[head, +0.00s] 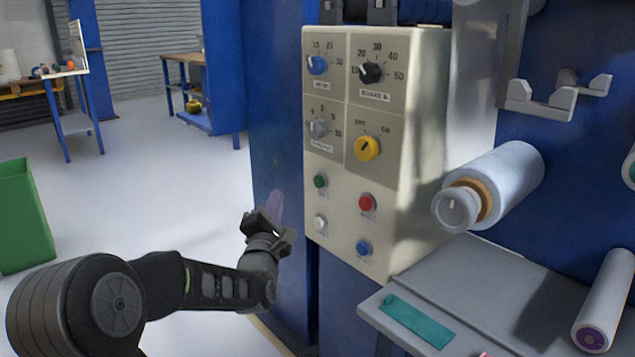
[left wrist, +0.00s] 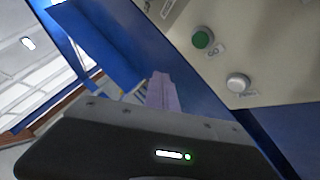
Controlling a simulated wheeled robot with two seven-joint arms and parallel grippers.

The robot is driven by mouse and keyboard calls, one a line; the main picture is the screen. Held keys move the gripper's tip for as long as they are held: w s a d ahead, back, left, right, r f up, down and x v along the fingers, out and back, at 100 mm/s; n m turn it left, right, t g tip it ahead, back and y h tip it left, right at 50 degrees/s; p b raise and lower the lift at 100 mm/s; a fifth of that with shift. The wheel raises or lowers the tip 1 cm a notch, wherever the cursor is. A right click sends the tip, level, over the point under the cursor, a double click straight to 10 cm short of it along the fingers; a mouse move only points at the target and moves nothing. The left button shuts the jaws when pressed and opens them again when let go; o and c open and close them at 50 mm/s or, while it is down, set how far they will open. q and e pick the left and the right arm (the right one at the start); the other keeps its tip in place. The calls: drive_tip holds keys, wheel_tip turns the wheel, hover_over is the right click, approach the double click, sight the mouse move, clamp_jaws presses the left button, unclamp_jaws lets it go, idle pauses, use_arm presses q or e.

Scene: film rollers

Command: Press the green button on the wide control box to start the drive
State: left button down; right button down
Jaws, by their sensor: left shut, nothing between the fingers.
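The wide control box (head: 335,220) is a cream panel with knobs above and several buttons below. The green button (head: 320,181) is at the upper left of the button group. It also shows in the left wrist view (left wrist: 202,39), above a white button (left wrist: 238,83). My left gripper (head: 276,208) is shut and empty, to the left of the box and a little lower than the green button, apart from it. In the left wrist view its pale purple fingers (left wrist: 160,92) point up, left of the green button. My right gripper is not in view.
A red button (head: 367,202), a white button (head: 320,223) and a blue button (head: 363,247) are close to the green one. A film roller (head: 500,180) and a grey shelf (head: 450,285) stand out at the right. Open floor lies left.

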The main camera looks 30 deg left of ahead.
sight(318, 182)
use_arm(q)
drive_tip(key=shift+w, duration=0.1)
drive_tip(key=w+d, duration=0.2)
drive_tip(key=w, duration=0.6)
drive_tip(key=shift+w+d, duration=0.15)
drive_tip(key=shift+d, duration=0.1)
drive_tip(key=shift+p, duration=0.3)
idle(1.5)
drive_tip(key=shift+w+d+b, duration=0.15)
drive_tip(key=shift+w+b, duration=0.25)
drive_tip(key=shift+b, duration=0.05)
